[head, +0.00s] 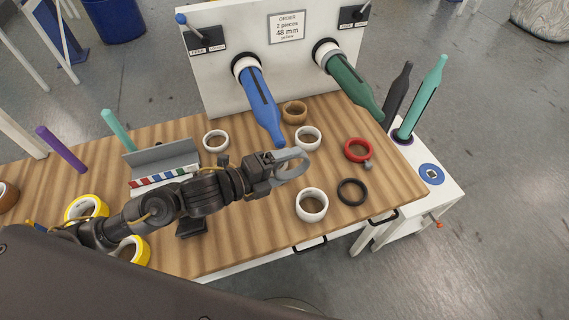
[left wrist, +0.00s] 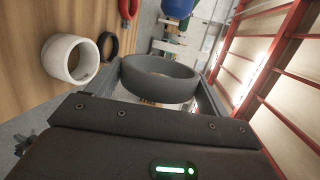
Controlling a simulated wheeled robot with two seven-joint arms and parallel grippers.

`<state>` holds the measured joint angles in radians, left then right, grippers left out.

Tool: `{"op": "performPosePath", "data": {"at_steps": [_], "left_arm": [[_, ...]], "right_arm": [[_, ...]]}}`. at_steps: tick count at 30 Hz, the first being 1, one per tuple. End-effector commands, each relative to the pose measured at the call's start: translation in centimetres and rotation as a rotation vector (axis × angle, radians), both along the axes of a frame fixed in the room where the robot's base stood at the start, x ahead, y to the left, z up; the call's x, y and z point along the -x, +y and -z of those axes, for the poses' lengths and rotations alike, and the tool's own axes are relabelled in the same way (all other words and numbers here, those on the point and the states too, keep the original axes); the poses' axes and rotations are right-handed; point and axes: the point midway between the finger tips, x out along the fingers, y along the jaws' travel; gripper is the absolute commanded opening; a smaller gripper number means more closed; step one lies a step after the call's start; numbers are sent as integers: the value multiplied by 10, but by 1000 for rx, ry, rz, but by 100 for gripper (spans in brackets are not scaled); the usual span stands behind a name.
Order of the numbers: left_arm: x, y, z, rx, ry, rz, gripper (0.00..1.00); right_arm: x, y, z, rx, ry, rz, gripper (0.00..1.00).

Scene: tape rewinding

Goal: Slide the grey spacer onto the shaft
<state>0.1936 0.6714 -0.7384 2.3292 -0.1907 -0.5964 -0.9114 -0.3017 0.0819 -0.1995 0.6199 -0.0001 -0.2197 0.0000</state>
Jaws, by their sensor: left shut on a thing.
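The grey spacer (head: 298,154) is a wide ring held by my left gripper (head: 277,167) in the head view. In the left wrist view, the spacer (left wrist: 158,84) sits between the two fingers of my left gripper (left wrist: 160,92), which is shut on it. A blue shaft (head: 262,105) sticks out of the white panel, and its pointed tip is just behind and left of the spacer. The spacer is apart from it, as far as I can tell. A green shaft (head: 350,85) sticks out farther right, with nothing grey on it. My right gripper is not in view.
White rings (head: 308,138), a tan ring (head: 294,112), a red ring (head: 357,150) and a black ring (head: 352,192) lie on the wooden table (head: 235,245). Yellow tape (head: 86,208) lies at the left. A sign (head: 286,27) hangs on the white panel (head: 222,84).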

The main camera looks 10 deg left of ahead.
Motion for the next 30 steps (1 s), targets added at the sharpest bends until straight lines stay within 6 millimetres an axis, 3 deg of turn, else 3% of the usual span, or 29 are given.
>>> {"op": "performPosePath", "data": {"at_steps": [30], "left_arm": [[-88,57,-1,-1,-1,-6,58]], "right_arm": [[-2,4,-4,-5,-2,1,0]]}}
